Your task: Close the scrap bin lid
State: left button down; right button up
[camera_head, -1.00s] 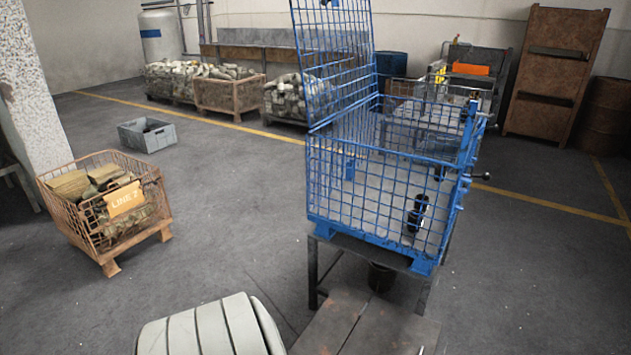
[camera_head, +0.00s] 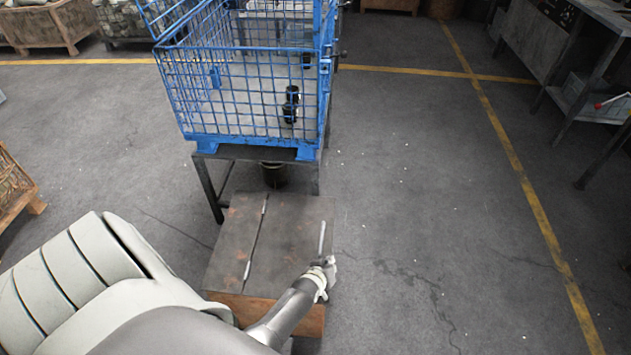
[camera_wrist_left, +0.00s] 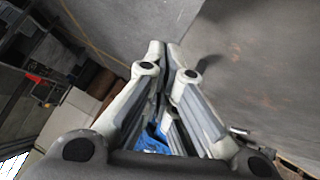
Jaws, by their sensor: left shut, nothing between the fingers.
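The scrap bin is a blue wire-mesh crate (camera_head: 240,100) on a dark metal stand in the upper left of the head view. Its mesh lid (camera_head: 157,14) shows only in part at the top left edge, and the rest is cut off. My left arm comes in from the lower left. Its gripper (camera_head: 328,268) is over the right side of a low table, in front of and below the bin, apart from it. In the left wrist view the fingers (camera_wrist_left: 163,55) are together and empty, with a little blue showing between the links. My right gripper is not in view.
The low dark-topped table (camera_head: 225,250) stands in front of the bin stand (camera_head: 206,185). A black object (camera_head: 290,105) shows through the mesh. A grey workbench (camera_head: 570,60) is at the upper right. The floor between is clear, with yellow lines.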

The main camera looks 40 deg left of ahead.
pick_arm(q)
jog(key=r+p, duration=0.1)
jog(key=s+r+p, duration=0.1)
jog(key=r+p, duration=0.1)
jog(key=shift+s+d+r, duration=0.2)
jog(key=shift+d+r, duration=0.2)
jog(key=s+d+r+p, duration=0.3)
jog(key=s+r+p, duration=0.1)
jog(key=r+p, duration=0.1)
jog(key=shift+s+p, duration=0.25)
jog(key=shift+p, duration=0.65)
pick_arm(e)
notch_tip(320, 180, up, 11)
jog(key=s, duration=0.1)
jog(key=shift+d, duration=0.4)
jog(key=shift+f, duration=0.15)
